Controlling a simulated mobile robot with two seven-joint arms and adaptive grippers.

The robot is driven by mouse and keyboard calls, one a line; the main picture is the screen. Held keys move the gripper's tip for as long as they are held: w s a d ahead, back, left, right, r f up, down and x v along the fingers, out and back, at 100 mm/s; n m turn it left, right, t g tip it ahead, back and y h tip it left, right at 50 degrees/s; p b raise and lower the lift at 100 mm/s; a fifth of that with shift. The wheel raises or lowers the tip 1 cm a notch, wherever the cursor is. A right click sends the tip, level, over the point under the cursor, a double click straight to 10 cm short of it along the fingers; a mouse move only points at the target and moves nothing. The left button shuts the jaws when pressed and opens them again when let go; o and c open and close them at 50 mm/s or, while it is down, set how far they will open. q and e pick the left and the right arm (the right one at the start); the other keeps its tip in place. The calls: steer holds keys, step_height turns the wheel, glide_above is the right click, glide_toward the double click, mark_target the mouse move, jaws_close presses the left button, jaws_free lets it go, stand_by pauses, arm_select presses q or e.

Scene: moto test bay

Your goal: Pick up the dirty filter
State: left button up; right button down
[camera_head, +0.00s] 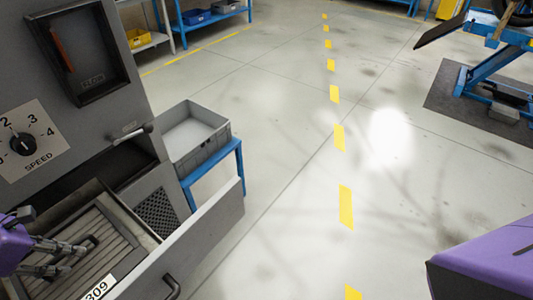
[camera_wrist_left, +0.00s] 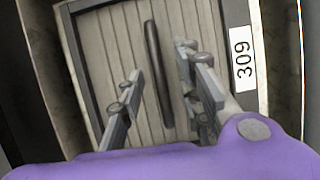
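The dirty filter (camera_head: 118,246) is a grey-brown pleated panel with a dark frame and a white "309" label. It lies in the open drawer (camera_head: 205,240) of the grey machine at lower left. It also fills much of the left wrist view (camera_wrist_left: 100,40), where a dark bar handle (camera_wrist_left: 158,75) runs along its middle. My left gripper (camera_head: 80,257) is over the filter. In the left wrist view its fingers (camera_wrist_left: 160,62) are apart, one on each side of the handle, with gaps showing. Whether the fingertips reach down to handle level is unclear. My right gripper is out of view.
A grey empty crate (camera_head: 212,145) stands on a blue stand (camera_head: 228,160) just beyond the drawer. The machine (camera_head: 85,130) has a speed dial (camera_head: 23,144). Open floor with yellow dashes lies to the right. A blue lift (camera_head: 490,65) stands at far right.

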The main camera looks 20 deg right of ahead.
arm_select(q)
jaws_close()
steer(key=shift+r, duration=0.1)
stand_by(0.5)
